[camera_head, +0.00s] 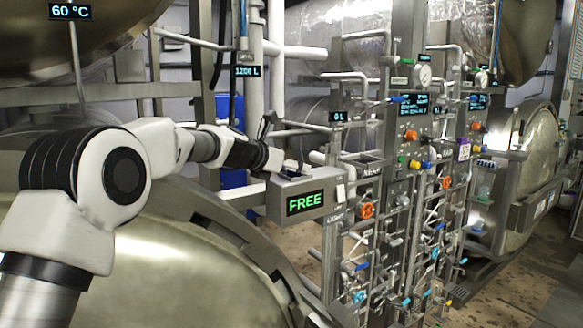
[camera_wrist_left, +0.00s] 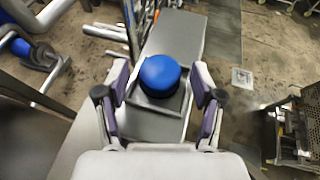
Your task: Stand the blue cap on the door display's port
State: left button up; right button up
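The door display (camera_head: 305,203) is a grey box with a green "FREE" readout, at the middle of the head view. In the left wrist view, the blue cap (camera_wrist_left: 160,75) appears upright over a square grey seat (camera_wrist_left: 150,112) on a grey box top. I cannot tell whether it is fully seated there. My left gripper (camera_wrist_left: 160,84) is open, with one finger on each side of the cap and a gap on both sides. In the head view, my left gripper (camera_head: 270,150) is just above the display's back left edge; the cap is not made out there. My right gripper is in neither view.
A rounded metal door (camera_head: 190,270) lies below my left arm. A panel of pipes, valves and orange knobs (camera_head: 366,210) stands close to the right of the display. In the wrist view, a dark metal crate or frame (camera_wrist_left: 298,130) stands on the floor at right.

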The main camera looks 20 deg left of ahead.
pick_arm(q)
jog(key=shift+s+r, duration=0.3)
jog(key=shift+s, duration=0.05)
jog(key=shift+s+a, duration=0.2)
jog(key=shift+s, duration=0.1)
jog(key=b+v, duration=0.2)
jog(key=v, duration=0.9)
